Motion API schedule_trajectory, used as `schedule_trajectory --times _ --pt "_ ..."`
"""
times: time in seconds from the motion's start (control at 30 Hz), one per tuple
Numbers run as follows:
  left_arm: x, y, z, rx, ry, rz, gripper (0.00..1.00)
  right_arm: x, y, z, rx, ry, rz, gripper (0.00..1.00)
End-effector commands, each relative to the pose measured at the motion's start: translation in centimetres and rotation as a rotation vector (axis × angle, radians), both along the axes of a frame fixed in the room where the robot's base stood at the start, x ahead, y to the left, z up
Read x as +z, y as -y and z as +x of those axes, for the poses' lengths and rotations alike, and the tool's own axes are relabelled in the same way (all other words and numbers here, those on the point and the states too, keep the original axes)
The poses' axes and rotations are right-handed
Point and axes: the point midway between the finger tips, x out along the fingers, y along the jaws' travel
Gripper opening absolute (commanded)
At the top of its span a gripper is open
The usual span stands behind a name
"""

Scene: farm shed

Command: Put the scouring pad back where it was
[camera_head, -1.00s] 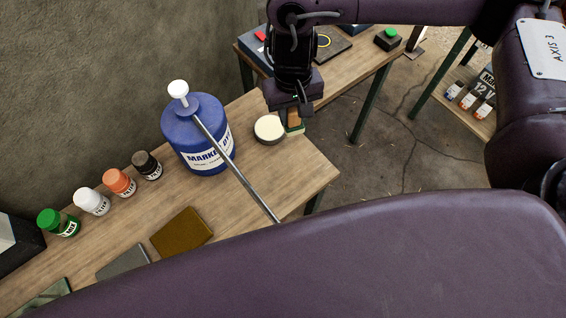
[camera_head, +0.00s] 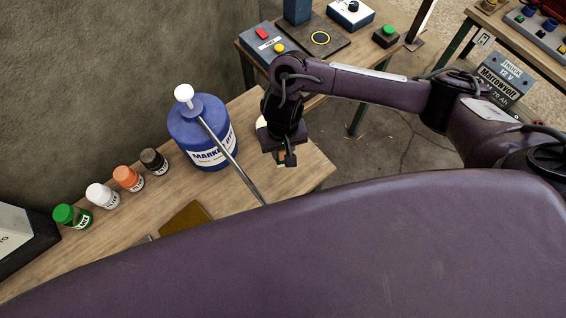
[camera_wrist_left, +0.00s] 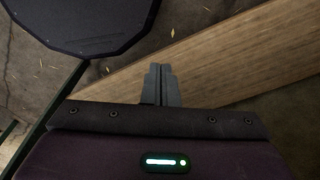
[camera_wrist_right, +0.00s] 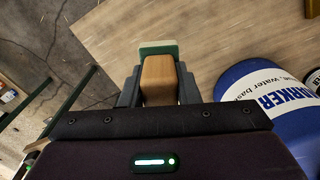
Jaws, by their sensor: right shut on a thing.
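In the right wrist view the pad (camera_wrist_right: 158,78) sits between the fingers, green end outward. I cannot tell whether it touches the bench.
Several small bottles (camera_head: 129,178) line the wall side. An ochre square (camera_head: 186,222) lies nearer.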

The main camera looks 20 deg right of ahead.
Motion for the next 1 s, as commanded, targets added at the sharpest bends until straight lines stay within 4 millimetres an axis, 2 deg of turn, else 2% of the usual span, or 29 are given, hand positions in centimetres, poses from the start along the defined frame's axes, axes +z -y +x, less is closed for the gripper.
schedule_trajectory --times 0.03,0.07,0.1,0.13,0.23,0.43,0.63,0.7,1.0 --pt "-0.5 0.0 0.0 0.000 0.001 0.000 0.00 -1.6 0.0 -0.4 -0.005 -0.010 0.000 0.11" --pt "-0.7 0.0 0.0 0.000 0.000 0.000 0.00 -2.1 0.0 -0.4 -0.005 -0.012 0.000 0.11" --pt "-1.9 0.0 0.0 0.000 0.001 0.000 0.00 -3.6 0.0 -0.3 -0.004 -0.008 -0.001 0.11" --pt "-2.4 0.0 0.0 0.000 0.001 0.000 0.00 -4.2 0.0 -0.3 -0.003 -0.007 0.000 0.11" --pt "-3.2 0.0 0.0 0.000 -0.001 0.000 0.00 -5.4 0.0 -0.2 -0.001 -0.005 -0.001 0.11" --pt "-3.9 0.0 -0.1 -0.001 -0.001 0.000 0.00 -6.4 0.0 -0.1 0.000 -0.003 -0.001 0.11" --pt "-6.1 0.0 -0.1 -0.001 -0.002 0.001 0.00 -9.6 0.1 -0.2 -0.002 -0.005 -0.002 0.11" --pt "-6.4 -0.1 -0.1 -0.002 -0.002 0.001 0.00 -10.1 0.0 -0.1 0.000 -0.003 -0.001 0.11" --pt "-6.2 -0.2 -0.2 -0.003 -0.003 0.002 0.00 -10.0 0.1 -0.1 0.000 -0.002 -0.002 0.11"
